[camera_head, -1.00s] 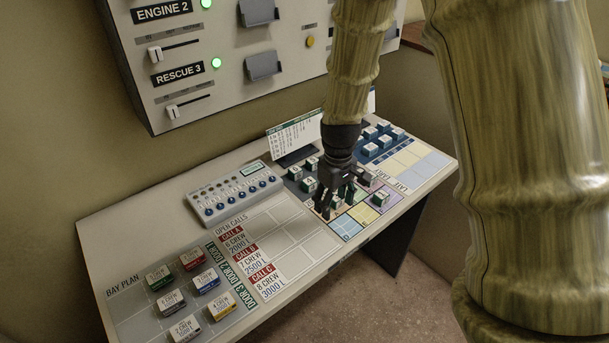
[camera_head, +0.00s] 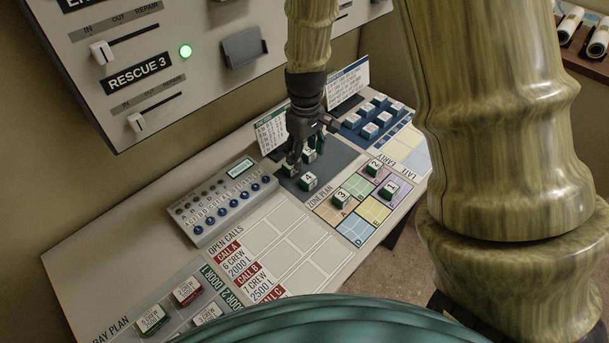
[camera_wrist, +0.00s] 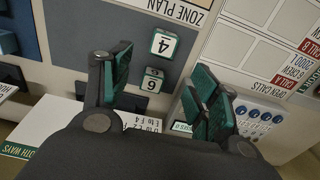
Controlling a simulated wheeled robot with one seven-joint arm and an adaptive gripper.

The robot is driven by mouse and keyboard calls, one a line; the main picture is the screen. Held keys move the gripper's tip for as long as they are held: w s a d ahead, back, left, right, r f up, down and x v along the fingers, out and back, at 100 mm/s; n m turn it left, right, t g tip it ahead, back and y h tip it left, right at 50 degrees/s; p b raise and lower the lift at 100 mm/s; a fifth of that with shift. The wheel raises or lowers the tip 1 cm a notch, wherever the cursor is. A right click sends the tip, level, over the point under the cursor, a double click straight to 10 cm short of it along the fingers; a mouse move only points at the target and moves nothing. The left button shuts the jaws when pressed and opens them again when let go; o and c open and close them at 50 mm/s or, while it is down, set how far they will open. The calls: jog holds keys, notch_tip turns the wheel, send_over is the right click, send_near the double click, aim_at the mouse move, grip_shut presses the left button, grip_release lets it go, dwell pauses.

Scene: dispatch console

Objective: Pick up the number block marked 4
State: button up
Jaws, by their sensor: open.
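The number block marked 4 (camera_head: 308,181) is a small dark green block with a white top. It sits upright on the dark pad, at the edge nearest the zone plan. In the wrist view the 4 block (camera_wrist: 163,44) lies ahead of my fingers, with a block marked 6 (camera_wrist: 152,80) closer in. My gripper (camera_head: 305,152) is open and empty, low over the back part of the pad, behind the 4 block. In the wrist view my gripper (camera_wrist: 160,62) has its two fingers spread either side of the 6 block's line. The fingers partly hide the other pad blocks in the head view.
Blocks 3 (camera_head: 341,198), 2 (camera_head: 374,168) and 1 (camera_head: 390,188) stand on the zone plan (camera_head: 352,228). A card stand (camera_head: 270,131) rises close behind the pad. A switch box (camera_head: 222,202) is to the left, and blue blocks (camera_head: 369,131) are to the right.

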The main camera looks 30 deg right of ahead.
aim_at(305, 174)
jog(key=f, duration=0.3)
jog(key=shift+w+d+f+p, duration=0.15)
jog(key=shift+w+f+p, duration=0.05)
jog(key=shift+f+p, duration=0.2)
jog(key=shift+s+f, duration=0.2)
jog(key=shift+s, duration=0.05)
jog(key=shift+f+p, duration=1.15)
jog(key=shift+f, duration=1.45)
jog(key=c, duration=1)
